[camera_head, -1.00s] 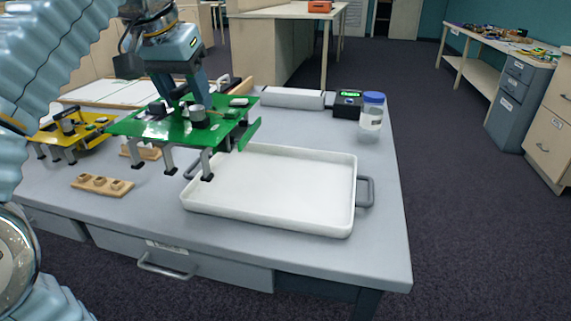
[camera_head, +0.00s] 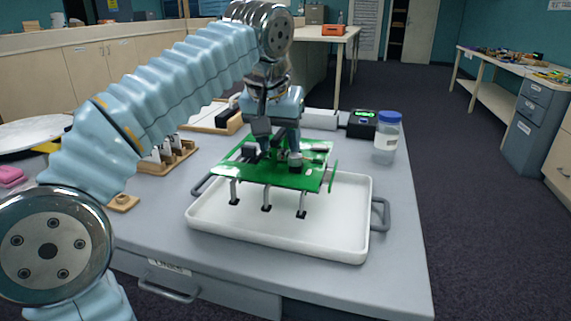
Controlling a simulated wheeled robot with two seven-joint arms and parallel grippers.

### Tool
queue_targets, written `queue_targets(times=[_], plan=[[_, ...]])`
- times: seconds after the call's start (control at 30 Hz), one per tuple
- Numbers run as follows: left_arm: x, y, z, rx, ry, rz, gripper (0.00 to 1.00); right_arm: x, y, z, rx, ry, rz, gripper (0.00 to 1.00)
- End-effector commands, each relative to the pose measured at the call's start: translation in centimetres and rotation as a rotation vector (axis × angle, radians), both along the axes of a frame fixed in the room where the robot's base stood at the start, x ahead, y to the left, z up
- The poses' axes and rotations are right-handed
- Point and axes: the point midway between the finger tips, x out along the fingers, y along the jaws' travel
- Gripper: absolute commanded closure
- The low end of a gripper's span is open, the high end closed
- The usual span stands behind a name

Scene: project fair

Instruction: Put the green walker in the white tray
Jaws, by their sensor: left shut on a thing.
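The green walker (camera_head: 262,176) is a flat green board with several thin grey legs ending in dark feet. My left gripper (camera_head: 272,150) is shut on it from above, gripping it near its top parts. The walker is over the white tray (camera_head: 330,243), with its legs pointing down. Its front feet show against the tray's inner floor; I cannot tell whether they touch it. The tray is shallow with grey handles, and the walker hides its back left part. My right gripper is not in view.
A jar with a blue lid (camera_head: 387,138) and a black box with a green display (camera_head: 362,123) stand behind the tray's right side. A wooden rack (camera_head: 170,158) is left of it. My left arm covers the table's left part. The table is clear right of the tray.

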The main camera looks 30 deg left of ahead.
Motion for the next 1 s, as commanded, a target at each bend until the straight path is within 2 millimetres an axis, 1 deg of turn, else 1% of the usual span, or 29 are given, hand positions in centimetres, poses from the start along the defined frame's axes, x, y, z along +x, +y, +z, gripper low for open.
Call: queue_targets(times=[0.13,0.2,0.3,0.7,0.73,0.87,0.9,1.0], plan=[[1.1,-1.0,-2.3,0.001,0.001,-0.003,0.86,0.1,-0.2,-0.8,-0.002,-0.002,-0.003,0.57],[1.0,-0.9,-3.5,0.0,0.0,-0.001,0.86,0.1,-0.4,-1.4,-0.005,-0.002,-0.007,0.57],[1.0,-0.9,-4.4,0.001,-0.001,-0.001,0.86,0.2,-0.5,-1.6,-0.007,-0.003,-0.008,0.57],[1.0,-0.9,-4.9,0.0,-0.001,-0.001,0.86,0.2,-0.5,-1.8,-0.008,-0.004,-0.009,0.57],[1.0,-0.9,-4.9,0.0,0.001,-0.001,0.46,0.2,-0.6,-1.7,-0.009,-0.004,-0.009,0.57],[1.0,-0.9,-4.8,0.0,0.001,-0.001,0.26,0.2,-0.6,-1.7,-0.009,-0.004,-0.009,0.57],[1.0,-0.9,-4.8,0.0,0.001,-0.001,0.24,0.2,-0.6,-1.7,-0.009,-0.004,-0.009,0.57],[1.0,-0.9,-4.8,0.0,0.001,-0.001,0.24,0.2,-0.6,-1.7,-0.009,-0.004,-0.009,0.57]])
